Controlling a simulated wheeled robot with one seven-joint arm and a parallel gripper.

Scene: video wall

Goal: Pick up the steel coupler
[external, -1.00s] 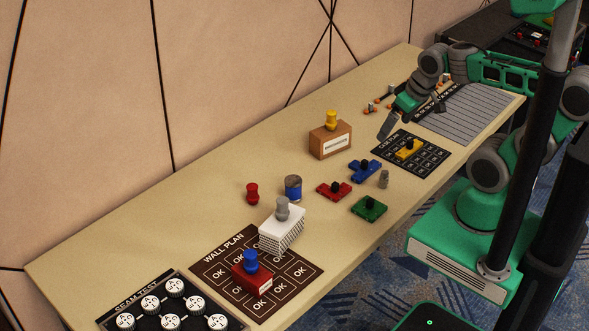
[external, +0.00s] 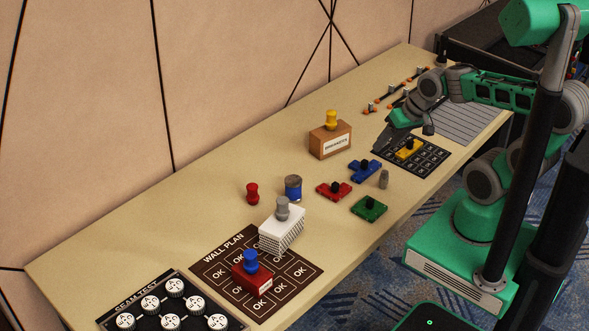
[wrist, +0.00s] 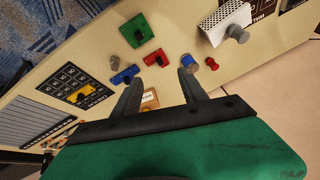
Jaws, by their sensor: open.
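The steel coupler seems to be the small upright grey cylinder (external: 384,179) on the table, right of the blue piece and behind the green piece. In the wrist view it appears as a grey cylinder (wrist: 115,63) left of the open fingers. My gripper (external: 381,142) is open and empty, above the table near the dark case plan sheet, farther back than the coupler. In the wrist view my gripper (wrist: 162,77) has its two fingers spread, with nothing between them held.
Near the coupler lie a blue piece (external: 365,170), a green piece (external: 369,208) and a red piece (external: 334,191), all with black knobs. A yellow piece (external: 409,149) lies on the case plan (external: 434,160). A brown box (external: 330,141) stands behind.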

